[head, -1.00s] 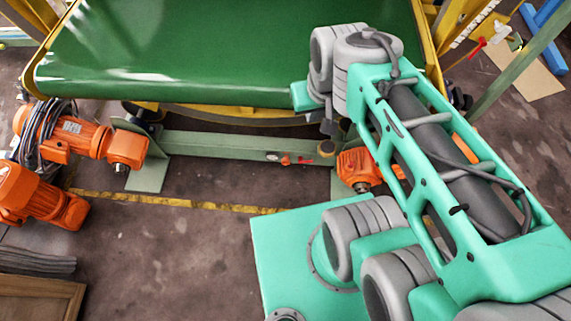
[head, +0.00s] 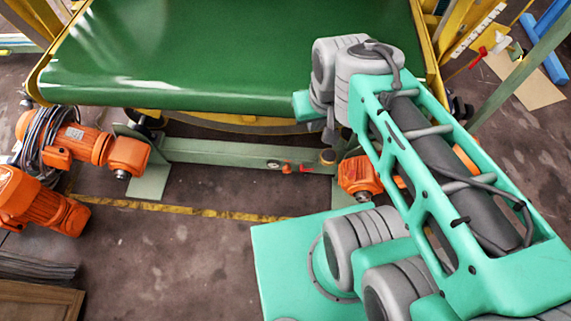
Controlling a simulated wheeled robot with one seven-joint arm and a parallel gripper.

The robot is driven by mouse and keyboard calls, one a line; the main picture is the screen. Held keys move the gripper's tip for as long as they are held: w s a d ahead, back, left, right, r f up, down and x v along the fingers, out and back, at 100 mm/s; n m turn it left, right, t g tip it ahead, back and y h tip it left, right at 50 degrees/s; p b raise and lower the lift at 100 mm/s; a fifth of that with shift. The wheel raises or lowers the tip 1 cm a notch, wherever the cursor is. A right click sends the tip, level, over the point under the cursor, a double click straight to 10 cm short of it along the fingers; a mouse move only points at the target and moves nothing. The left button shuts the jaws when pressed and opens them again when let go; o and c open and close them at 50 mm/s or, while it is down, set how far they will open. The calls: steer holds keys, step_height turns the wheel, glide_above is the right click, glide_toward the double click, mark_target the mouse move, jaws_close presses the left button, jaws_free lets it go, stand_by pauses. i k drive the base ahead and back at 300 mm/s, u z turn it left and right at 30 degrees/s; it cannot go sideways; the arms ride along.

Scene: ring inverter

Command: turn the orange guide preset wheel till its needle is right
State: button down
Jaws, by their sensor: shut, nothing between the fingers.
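My gripper (head: 329,133) is a small grey shape at the end of my teal and grey arm, right of the middle in the head view. It points down, shut and empty, mostly hidden by my wrist. Just below it in the picture, a small amber-orange round knob (head: 327,157) sits on the green crossbeam. I cannot tell if this knob is the preset wheel, or whether my gripper touches it. To its left on the beam are a small round dial (head: 273,164) and a red lever-like part (head: 290,168). The dial's needle is too small to read.
A green conveyor belt (head: 230,60) lies above the crossbeam (head: 220,152). Orange motors stand at the left (head: 95,148) and beside my arm (head: 358,177). A yellow floor line (head: 190,210) runs below the beam. The floor before it is open.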

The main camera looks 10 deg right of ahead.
mark_target(287, 169)
steer(key=u, duration=0.5)
steer(key=k, duration=1.15)
steer(key=u, duration=1.25)
steer(key=i, duration=1.35)
steer(key=z, duration=0.7)
